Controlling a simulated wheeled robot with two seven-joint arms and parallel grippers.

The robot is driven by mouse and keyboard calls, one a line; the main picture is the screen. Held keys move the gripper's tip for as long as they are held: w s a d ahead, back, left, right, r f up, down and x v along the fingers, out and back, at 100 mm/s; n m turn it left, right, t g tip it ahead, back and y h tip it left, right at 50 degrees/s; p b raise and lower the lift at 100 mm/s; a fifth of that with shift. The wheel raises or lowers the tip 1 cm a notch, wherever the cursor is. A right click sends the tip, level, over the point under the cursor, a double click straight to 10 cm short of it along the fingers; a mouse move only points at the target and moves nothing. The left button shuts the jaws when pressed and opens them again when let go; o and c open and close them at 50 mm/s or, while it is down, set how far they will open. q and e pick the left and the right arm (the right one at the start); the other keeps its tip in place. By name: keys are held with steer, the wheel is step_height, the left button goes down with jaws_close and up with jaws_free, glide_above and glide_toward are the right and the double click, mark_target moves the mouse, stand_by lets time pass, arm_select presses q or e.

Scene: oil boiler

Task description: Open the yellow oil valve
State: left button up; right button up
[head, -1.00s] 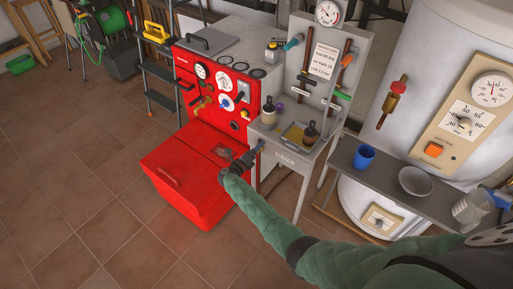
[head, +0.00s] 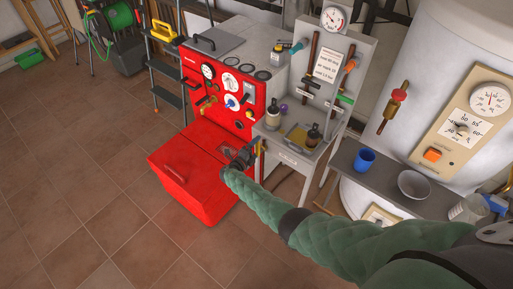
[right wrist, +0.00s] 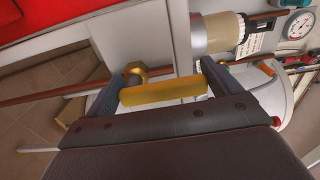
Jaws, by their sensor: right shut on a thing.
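The yellow oil valve shows in the right wrist view as a yellow handle bar (right wrist: 163,92) with a rounded yellow piece behind its left part. My right gripper (right wrist: 172,84) has one finger at each end of this bar and is shut on it. In the head view my right gripper (head: 250,154) is at the left side of the grey bench, just above the red boiler's pulled-out lower front. My left gripper is not in view.
The red boiler (head: 177,203) stands left of the gripper. The grey bench (head: 293,160) holds bottles and a tray (head: 298,138). A shelf (head: 350,181) with a blue cup (head: 364,160) and a bowl (head: 413,184) lies right of my arm.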

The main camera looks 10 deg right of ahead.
stand_by(0.3)
steer(key=o, duration=1.1)
steer(key=shift+a, duration=0.1)
